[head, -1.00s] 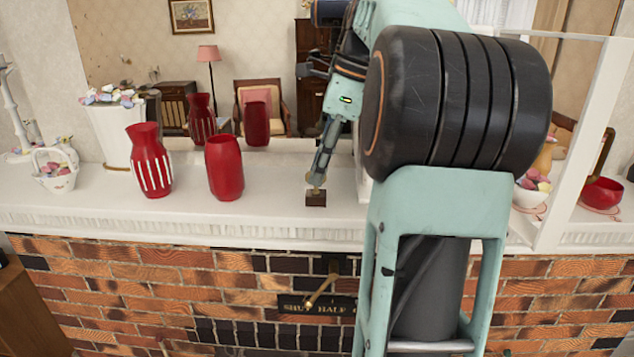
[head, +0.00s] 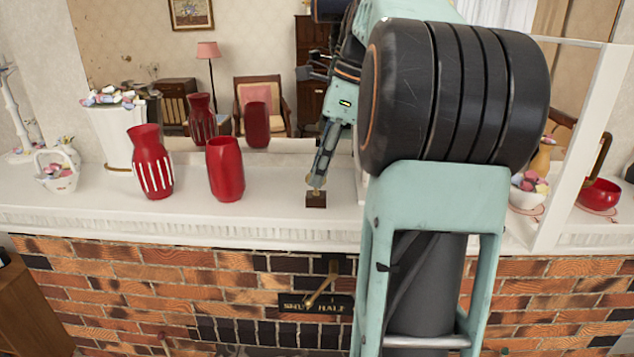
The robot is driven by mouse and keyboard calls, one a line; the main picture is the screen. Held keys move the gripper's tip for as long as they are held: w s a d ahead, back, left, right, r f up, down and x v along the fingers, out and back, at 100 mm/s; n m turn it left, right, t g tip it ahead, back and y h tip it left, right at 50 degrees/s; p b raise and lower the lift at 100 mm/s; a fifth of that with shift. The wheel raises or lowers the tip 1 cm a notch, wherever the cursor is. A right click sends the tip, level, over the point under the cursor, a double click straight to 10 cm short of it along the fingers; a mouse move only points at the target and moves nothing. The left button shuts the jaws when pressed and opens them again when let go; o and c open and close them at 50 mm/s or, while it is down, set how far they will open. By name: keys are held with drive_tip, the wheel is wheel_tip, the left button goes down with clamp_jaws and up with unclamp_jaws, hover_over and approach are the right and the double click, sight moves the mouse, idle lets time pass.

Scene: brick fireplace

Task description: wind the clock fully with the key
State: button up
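My gripper (head: 317,180) points down over the mantel, left of my large arm joint. Its fingertips are at a small brass-coloured piece (head: 316,189) on top of a small dark brown block (head: 316,200). The piece may be the key, but it is too small to be sure. The fingers are seen edge-on, so I cannot tell whether they are shut on it or open around it. No clock face shows; my arm hides the middle of the mantel.
The white mantel (head: 270,215) holds a striped red vase (head: 151,165), a plain red vase (head: 225,170), a white basket (head: 57,172) and a white planter (head: 112,135) on the left. On the right are a white bowl (head: 527,195) and a red bowl (head: 599,195). A mirror stands behind.

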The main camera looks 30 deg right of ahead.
drive_tip(key=shift+c, duration=0.4)
clamp_jaws()
drive_tip(key=shift+r+p, duration=1.55)
drive_tip(key=shift+p, duration=0.15)
drive_tip(key=shift+r, duration=0.1)
drive_tip(key=shift+r, duration=0.4)
